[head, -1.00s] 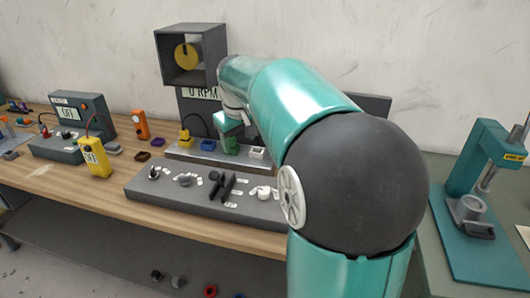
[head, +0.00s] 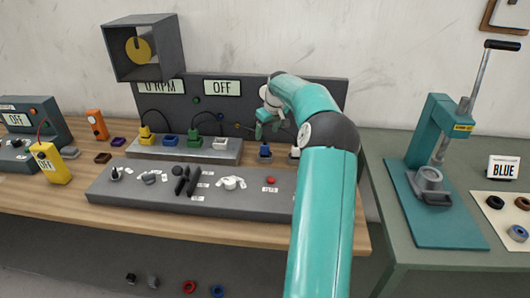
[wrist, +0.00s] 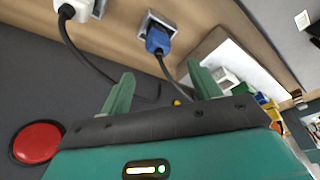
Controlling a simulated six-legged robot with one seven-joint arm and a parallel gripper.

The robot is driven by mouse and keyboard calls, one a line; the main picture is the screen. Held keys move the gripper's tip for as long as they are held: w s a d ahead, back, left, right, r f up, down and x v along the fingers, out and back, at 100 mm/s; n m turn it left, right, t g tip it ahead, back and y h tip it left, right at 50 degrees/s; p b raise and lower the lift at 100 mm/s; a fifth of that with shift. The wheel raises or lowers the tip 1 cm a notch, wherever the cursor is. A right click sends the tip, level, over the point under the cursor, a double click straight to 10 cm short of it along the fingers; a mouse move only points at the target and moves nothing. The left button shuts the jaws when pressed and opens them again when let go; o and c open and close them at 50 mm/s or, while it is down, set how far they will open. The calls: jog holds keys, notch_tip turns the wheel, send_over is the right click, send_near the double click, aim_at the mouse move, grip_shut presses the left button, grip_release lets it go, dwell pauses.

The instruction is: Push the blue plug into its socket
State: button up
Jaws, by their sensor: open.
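The blue plug (head: 264,150) stands in a small grey holder on the bench, right of the socket strip. In the wrist view the blue plug (wrist: 158,40) and its dark cable show ahead of my fingers, apart from them. My gripper (head: 270,128) is open and empty, above the blue plug in the head view; its two spread green fingers (wrist: 163,82) show in the wrist view. The blue socket (head: 169,141) is on the grey strip (head: 180,154), between the yellow plug (head: 146,136) and the green plug (head: 193,138).
A white plug (head: 294,152) stands in a holder to the right of the blue one. A white socket (head: 220,143) is at the strip's right end. A control panel (head: 215,190) with levers and a red button (wrist: 38,143) lies in front. A dark display board (head: 310,95) stands behind.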

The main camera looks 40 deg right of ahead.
aim_at(265, 142)
jog(key=x, duration=0.3)
jog(key=shift+f, duration=0.15)
jog(key=x, duration=0.5)
jog(key=shift+s+f, duration=0.15)
jog(key=shift+f, duration=0.05)
jog(key=c, duration=1.1)
